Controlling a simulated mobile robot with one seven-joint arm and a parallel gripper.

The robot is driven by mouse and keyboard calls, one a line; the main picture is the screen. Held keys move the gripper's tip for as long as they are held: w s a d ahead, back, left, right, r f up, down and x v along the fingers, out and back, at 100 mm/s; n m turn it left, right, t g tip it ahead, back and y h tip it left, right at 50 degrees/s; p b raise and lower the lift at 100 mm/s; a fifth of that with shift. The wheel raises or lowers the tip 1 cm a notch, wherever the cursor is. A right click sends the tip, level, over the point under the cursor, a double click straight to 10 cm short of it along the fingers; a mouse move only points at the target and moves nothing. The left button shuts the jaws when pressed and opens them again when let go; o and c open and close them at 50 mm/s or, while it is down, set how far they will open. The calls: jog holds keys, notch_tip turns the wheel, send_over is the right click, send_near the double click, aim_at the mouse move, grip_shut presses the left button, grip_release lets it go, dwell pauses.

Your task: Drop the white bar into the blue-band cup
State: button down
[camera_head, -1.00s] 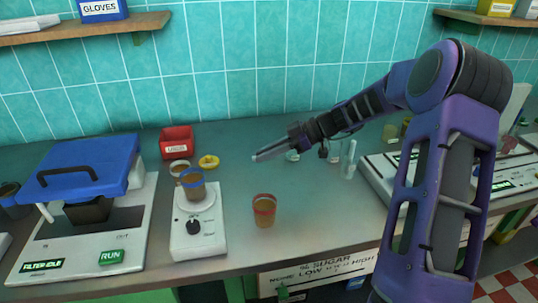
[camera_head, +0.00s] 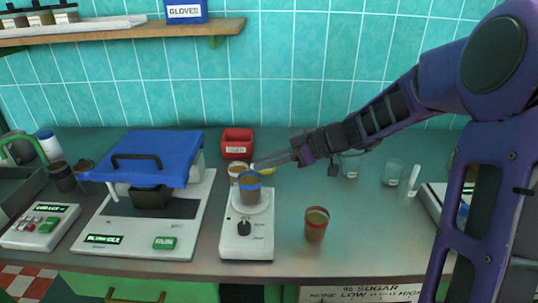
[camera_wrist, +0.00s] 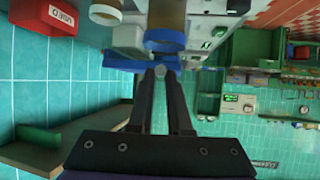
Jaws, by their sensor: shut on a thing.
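The blue-band cup (camera_head: 250,190) stands upright on the round plate of a white stirrer unit (camera_head: 246,240); it holds brown liquid. In the wrist view the blue-band cup (camera_wrist: 165,41) is just beyond my fingertips. My gripper (camera_head: 262,165) reaches in from the right, with its tips close to and above the cup's rim in the head view. My gripper (camera_wrist: 160,74) is shut on the small pale white bar (camera_wrist: 160,71), which shows between the fingertips. Most of the bar is hidden by the fingers.
Another cup (camera_head: 237,168) stands close behind the blue-band cup. A red-band cup (camera_head: 316,224) stands to the right of the stirrer. A red bin (camera_head: 237,143) is at the wall. A blue-lidded machine (camera_head: 155,160) is left. Glass vessels (camera_head: 392,172) stand right. Bench between is clear.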

jog(key=shift+f, duration=1.15)
jog(key=c, duration=0.8)
grip_release()
jog(key=shift+o, duration=0.2)
jog(key=v, duration=1.7)
jog(key=shift+d, duration=0.25)
jog(key=shift+a+r, duration=0.1)
